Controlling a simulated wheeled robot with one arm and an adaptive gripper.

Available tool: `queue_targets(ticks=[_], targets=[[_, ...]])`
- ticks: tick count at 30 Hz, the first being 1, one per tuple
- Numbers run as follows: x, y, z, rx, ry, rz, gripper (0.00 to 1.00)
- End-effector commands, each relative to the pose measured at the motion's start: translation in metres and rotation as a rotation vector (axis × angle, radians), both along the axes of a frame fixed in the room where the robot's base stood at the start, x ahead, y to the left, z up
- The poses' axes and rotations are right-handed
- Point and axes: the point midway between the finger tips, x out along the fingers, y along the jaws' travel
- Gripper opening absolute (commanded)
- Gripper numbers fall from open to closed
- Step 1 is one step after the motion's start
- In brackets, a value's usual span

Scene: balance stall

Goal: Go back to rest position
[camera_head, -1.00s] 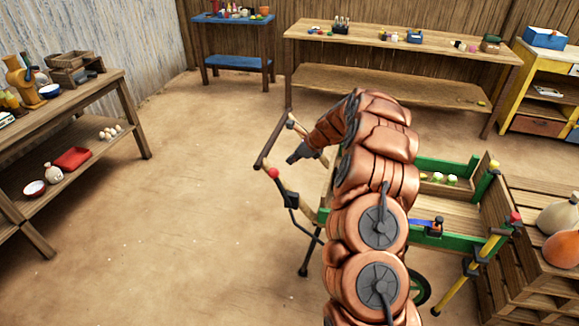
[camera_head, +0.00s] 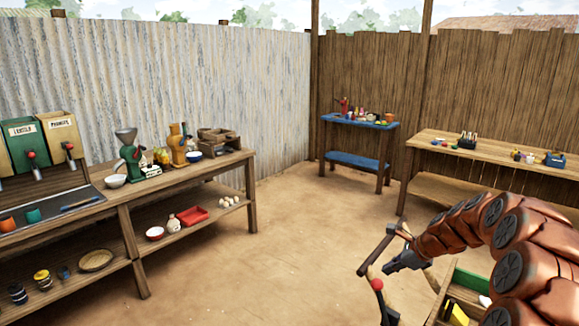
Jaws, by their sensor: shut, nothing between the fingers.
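My copper-coloured arm (camera_head: 520,235) comes in from the right edge of the head view and bends over toward the left. Its dark gripper (camera_head: 392,266) is small in the picture, at the end of the arm, above the cart's handle end. The fingers look close together, with nothing seen between them. The green-sided cart (camera_head: 470,280) is partly hidden behind and below my arm. Its dark handle bar (camera_head: 376,252) and a red-knobbed lever (camera_head: 377,285) show beside the gripper.
A long wooden bench (camera_head: 190,178) at left holds grinders, bowls and a tray. Labelled dispensers (camera_head: 48,140) stand at far left. A blue table (camera_head: 358,160) and another wooden bench (camera_head: 500,155) stand at the back. The dirt floor (camera_head: 270,255) between is clear.

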Motion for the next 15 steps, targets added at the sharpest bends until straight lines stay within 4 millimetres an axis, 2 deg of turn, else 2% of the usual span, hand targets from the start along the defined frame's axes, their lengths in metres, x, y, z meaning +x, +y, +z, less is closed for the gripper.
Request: queue_targets(ticks=[1,6,11,15], targets=[[-0.011,0.016,0.012,-0.025,-0.014,0.069,0.0],[-0.053,0.062,0.034,-0.109,-0.045,0.312,0.0],[-0.098,0.097,0.05,-0.189,-0.07,0.537,0.0],[-0.143,0.122,0.06,-0.254,-0.089,0.732,0.0]])
